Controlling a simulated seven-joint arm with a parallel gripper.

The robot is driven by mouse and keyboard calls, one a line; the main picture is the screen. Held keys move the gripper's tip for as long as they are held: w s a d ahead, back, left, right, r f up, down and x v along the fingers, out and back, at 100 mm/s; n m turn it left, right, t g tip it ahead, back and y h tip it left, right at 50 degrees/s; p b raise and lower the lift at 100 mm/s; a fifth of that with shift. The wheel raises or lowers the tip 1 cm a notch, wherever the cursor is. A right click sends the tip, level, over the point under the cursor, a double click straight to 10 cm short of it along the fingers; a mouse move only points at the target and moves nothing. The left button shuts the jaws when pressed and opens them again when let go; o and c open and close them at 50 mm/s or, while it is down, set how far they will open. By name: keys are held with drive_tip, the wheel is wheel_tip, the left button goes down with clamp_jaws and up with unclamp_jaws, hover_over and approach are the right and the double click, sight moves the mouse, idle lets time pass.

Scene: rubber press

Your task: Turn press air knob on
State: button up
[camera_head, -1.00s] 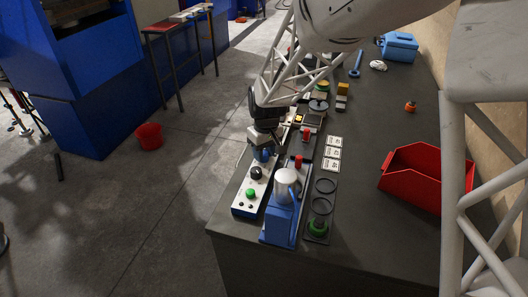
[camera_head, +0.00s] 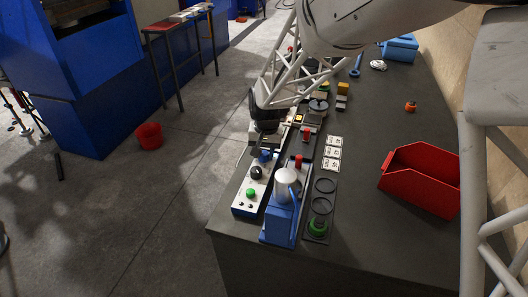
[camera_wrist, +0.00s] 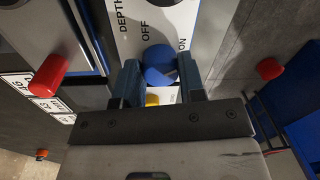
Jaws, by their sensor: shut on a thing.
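The press air knob (camera_wrist: 160,62) is blue and sits on a white panel (camera_wrist: 135,30) beside printed OFF and ON labels. My gripper (camera_wrist: 158,72) has its two dark blue fingers on either side of the knob and is shut on it. In the head view, my gripper (camera_head: 263,148) is over the far part of the white control box (camera_head: 240,207), and the blue knob (camera_head: 265,156) shows at its fingertips. I cannot tell which label the knob points to.
The box also carries a black knob (camera_head: 256,172) and a green button (camera_head: 250,193). A blue press with a silver cylinder (camera_head: 286,176) stands close to the right. A red bin (camera_head: 418,180) stands farther right.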

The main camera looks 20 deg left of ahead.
sight(266, 153)
idle(0.4)
drive_tip(key=o, duration=0.9)
drive_tip(key=shift+d+r, duration=0.2)
drive_tip(key=shift+r, duration=3.75)
